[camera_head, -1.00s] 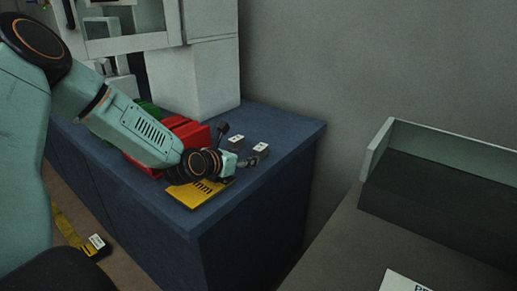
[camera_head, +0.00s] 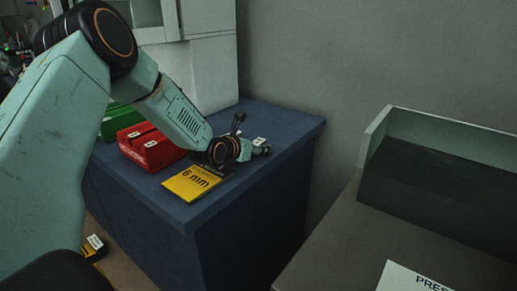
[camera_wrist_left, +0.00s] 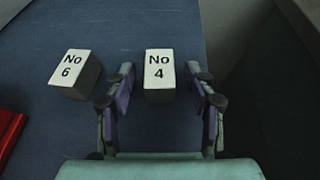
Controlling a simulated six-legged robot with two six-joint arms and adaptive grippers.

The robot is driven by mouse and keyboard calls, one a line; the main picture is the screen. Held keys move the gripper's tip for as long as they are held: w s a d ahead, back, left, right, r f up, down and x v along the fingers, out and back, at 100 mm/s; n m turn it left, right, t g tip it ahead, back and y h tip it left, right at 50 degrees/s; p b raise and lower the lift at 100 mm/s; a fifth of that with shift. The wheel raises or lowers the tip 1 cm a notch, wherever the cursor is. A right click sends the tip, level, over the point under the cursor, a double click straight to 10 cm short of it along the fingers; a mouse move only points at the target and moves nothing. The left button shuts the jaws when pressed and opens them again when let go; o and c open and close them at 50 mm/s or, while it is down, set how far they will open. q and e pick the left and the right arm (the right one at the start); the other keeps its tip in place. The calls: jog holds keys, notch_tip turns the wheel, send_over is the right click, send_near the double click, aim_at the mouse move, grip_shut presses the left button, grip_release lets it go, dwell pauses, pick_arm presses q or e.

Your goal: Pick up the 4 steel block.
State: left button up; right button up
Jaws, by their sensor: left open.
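The steel block labelled No 4 (camera_wrist_left: 159,74) stands on the blue bench top, between the spread fingers of my left gripper (camera_wrist_left: 160,88) in the left wrist view. There is a gap between the block and each finger. A second block, labelled No 6 (camera_wrist_left: 76,74), stands to its left, outside the left finger. In the head view my left gripper (camera_head: 258,150) is low over the bench near its far right corner, largely covering the blocks. One white block label (camera_head: 260,141) shows behind it; its number cannot be read. My right gripper is not in view.
On the blue bench (camera_head: 215,215) lie a yellow 6 mm card (camera_head: 193,184), a red bin (camera_head: 150,148) and a green bin (camera_head: 118,119). A grey machine (camera_head: 212,75) stands behind. A walled grey table (camera_head: 340,240) is at the right, across a gap.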

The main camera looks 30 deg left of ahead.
pick_arm(q)
jog(key=shift+w+a, duration=0.1)
jog(key=shift+a, duration=0.05)
jog(key=shift+d+r, duration=0.15)
jog(key=shift+d, duration=0.1)
jog(key=shift+c, duration=1.2)
jog(key=shift+a, duration=0.15)
jog(key=c, duration=0.6)
grip_shut()
